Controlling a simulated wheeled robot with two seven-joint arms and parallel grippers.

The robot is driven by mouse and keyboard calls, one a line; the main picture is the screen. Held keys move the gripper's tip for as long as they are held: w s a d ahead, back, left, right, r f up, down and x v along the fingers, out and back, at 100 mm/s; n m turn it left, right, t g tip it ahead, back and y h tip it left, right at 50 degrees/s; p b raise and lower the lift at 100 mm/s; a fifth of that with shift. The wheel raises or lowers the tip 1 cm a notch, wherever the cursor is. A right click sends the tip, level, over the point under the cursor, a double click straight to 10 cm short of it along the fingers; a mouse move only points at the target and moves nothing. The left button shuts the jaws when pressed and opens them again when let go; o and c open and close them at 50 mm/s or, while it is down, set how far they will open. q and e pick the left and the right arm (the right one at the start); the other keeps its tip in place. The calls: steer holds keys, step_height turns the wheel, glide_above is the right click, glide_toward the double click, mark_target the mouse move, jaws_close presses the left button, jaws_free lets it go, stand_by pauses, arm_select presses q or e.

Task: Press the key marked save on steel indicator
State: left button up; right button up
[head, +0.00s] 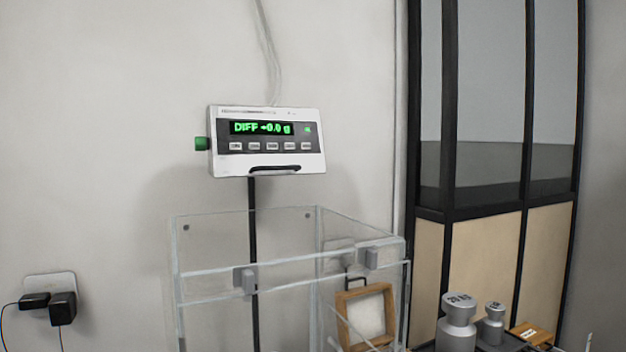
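The steel indicator (267,165) is a pale box on a dark pole in front of the wall, left of centre in the head view. A row of several small light keys (271,146) runs below the display. The key labels are too small to read, so I cannot tell which one is marked save. A dark handle-like bar is below the keys, and a green knob (201,143) is on the left side. Neither of my grippers is in view.
A clear draft-shield box (210,287) stands below the indicator, with a wooden-framed piece (348,298) at its right. Steel weights (457,325) and a small wooden block (531,333) are at the lower right. Black plugs (63,308) sit in a wall socket. The space before the indicator looks clear.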

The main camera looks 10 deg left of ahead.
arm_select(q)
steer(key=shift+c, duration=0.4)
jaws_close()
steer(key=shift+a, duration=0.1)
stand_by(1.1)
